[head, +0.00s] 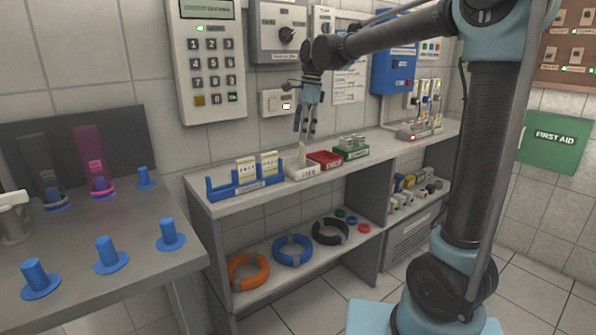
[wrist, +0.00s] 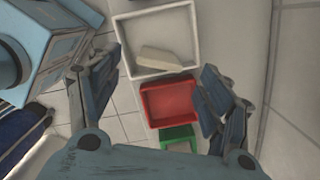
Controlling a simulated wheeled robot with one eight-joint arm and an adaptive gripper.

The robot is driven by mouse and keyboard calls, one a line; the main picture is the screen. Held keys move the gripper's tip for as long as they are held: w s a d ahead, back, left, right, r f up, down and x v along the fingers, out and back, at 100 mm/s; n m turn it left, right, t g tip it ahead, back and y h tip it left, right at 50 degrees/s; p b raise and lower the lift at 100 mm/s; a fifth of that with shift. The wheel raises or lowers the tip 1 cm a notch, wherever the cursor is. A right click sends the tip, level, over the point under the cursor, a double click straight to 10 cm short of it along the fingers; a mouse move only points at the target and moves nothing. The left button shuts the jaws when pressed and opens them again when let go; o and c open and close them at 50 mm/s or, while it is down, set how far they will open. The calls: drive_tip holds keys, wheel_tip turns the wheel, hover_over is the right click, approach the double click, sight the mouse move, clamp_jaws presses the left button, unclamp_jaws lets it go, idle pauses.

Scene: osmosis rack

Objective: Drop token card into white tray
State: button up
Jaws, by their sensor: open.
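The white tray (head: 306,174) stands on the upper shelf of the rack, beside the red tray. In the wrist view the white tray (wrist: 195,38) is at the top, beyond my fingertips. A cream token card (wrist: 160,60) shows within its outline, close to the near wall. In the head view the card (head: 301,153) is a pale upright sliver below my fingers; whether it touches the tray floor I cannot tell. My gripper (head: 305,133) points down above the white tray. In the wrist view my gripper (wrist: 163,80) has its fingers wide apart with nothing between them.
A red tray (head: 325,159) and a green tray (head: 351,153) stand to the right. A blue rack (head: 236,188) with cream cards stands close on the left. The tiled wall with a keypad (head: 205,60) and boxes is behind. Coloured rings lie on the lower shelf.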

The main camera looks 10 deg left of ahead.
wheel_tip(320, 180, up, 10)
drive_tip(key=d, duration=0.1)
drive_tip(key=shift+w+d+f, duration=0.2)
drive_tip(key=shift+w, duration=0.2)
drive_tip(key=s+d+f+n+t, duration=0.1)
drive_tip(key=s+d+f+n, duration=0.2)
drive_tip(key=d, duration=0.5)
drive_tip(key=s+d+f+n, duration=0.1)
drive_tip(key=s+d+f, duration=0.2)
drive_tip(key=d+f, duration=0.35)
drive_tip(key=s+d+f+n+t, duration=0.1)
drive_tip(key=s+d+f+n, duration=0.15)
drive_tip(key=d, duration=0.75)
drive_tip(key=s+d+f+n, duration=0.3)
drive_tip(key=s+d+f, duration=0.4)
drive_tip(key=f, duration=0.3)
drive_tip(key=s+d+f+n+t+h, duration=0.1)
drive_tip(key=s+d+f+n, duration=0.2)
drive_tip(key=s+d+f, duration=0.4)
wheel_tip(320, 180, down, 4)
drive_tip(key=shift+s+r+n+h, duration=0.2)
drive_tip(key=shift+s+n+h, duration=0.15)
drive_tip(key=shift+s, duration=0.65)
